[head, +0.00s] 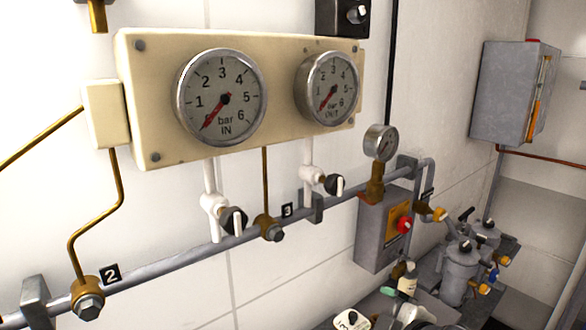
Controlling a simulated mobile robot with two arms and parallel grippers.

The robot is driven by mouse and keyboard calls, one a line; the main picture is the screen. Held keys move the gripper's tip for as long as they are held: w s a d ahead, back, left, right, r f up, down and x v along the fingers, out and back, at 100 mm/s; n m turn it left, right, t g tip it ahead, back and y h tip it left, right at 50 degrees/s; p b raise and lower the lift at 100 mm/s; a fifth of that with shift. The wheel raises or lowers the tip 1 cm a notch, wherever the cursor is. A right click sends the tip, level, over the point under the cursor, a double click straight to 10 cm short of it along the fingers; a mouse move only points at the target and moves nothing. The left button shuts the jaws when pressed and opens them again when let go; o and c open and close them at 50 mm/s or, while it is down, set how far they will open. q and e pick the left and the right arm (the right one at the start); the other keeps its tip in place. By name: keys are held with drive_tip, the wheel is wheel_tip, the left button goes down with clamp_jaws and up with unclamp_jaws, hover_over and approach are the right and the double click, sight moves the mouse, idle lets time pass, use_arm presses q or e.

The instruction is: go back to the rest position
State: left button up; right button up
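Neither of my grippers shows in the head view, and no arm of mine can be made out for sure. The task names no object. In front of me is a cream gauge panel (280,62) on a white wall. Its left round gauge (220,97) is marked bar IN and its right gauge (329,88) is partly turned away. Both red needles point to the lower left.
A grey pipe (180,262) runs along the wall below the panel, with valves on it. A grey box (383,232) with a red knob (404,225) hangs at centre right. Grey canisters (461,270) stand at lower right. A grey cabinet (507,92) hangs upper right.

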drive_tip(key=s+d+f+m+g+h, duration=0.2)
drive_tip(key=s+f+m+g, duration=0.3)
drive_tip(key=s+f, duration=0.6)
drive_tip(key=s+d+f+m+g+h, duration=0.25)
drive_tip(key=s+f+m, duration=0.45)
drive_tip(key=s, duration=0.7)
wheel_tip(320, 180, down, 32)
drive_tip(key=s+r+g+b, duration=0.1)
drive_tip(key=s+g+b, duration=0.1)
drive_tip(key=b, duration=0.2)
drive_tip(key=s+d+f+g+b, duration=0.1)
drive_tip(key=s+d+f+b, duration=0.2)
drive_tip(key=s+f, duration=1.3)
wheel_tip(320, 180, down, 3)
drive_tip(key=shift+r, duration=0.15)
